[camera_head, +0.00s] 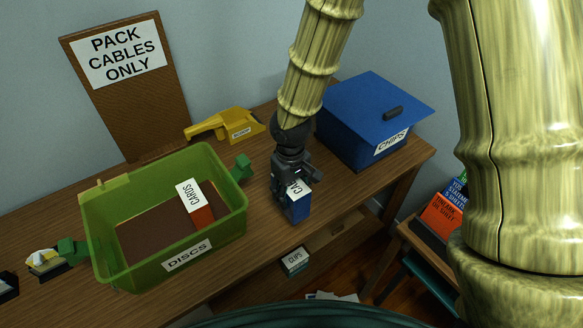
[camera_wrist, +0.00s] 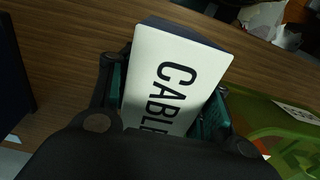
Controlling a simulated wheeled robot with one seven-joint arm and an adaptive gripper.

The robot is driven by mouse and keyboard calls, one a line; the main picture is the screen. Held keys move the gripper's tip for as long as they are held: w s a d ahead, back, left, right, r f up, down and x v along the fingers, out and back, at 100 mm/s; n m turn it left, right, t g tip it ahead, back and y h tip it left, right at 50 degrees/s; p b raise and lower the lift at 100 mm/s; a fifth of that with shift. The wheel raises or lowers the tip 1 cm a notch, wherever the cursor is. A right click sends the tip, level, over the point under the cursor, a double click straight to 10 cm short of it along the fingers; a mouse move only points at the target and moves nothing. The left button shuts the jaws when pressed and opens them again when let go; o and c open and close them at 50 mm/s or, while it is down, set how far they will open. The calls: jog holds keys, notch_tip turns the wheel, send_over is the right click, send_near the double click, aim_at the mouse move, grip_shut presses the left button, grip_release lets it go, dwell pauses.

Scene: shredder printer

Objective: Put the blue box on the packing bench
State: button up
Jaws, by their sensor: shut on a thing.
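A small blue box (camera_head: 298,209) with a white label is in my gripper (camera_head: 297,184), near the bench's front edge. Its label starts "CA" in the head view. In the wrist view the white label (camera_wrist: 172,80) reads "CABLE", with the rest hidden by my gripper (camera_wrist: 165,105). The fingers are shut on its two sides. I cannot tell whether the box touches the wooden bench (camera_head: 345,185) or hangs just above it. A larger blue box (camera_head: 355,120) labelled "CHIPS", with a handled lid, stands at the back right of the bench.
A green bin (camera_head: 125,277) labelled "DISCS" holds a red box (camera_head: 201,213) labelled "CARDS". A yellow scoop-like item (camera_head: 240,128) lies behind. A board (camera_head: 125,85) reads "PACK CABLES ONLY". A box (camera_head: 294,262) labelled "CLIPS" sits below the bench edge.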

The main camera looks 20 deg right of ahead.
jog(key=shift+w+d+f+p, duration=0.6)
jog(key=shift+w+d+f, duration=0.35)
jog(key=shift+w, duration=0.95)
jog(key=shift+w+d+f+p, duration=0.65)
jog(key=shift+w+d, duration=0.45)
jog(key=shift+w, duration=0.75)
jog(key=shift+w+d+f+p, duration=0.55)
jog(key=shift+w+d+f, duration=0.4)
jog(key=shift+w, duration=0.95)
jog(key=shift+d, duration=0.1)
jog(key=o, duration=0.7)
jog(key=shift+c, duration=0.2)
jog(key=o, duration=0.4)
notch_tip(320, 180, up, 12)
jog(key=shift+r+b, duration=0.15)
jog(key=shift+b, duration=0.6)
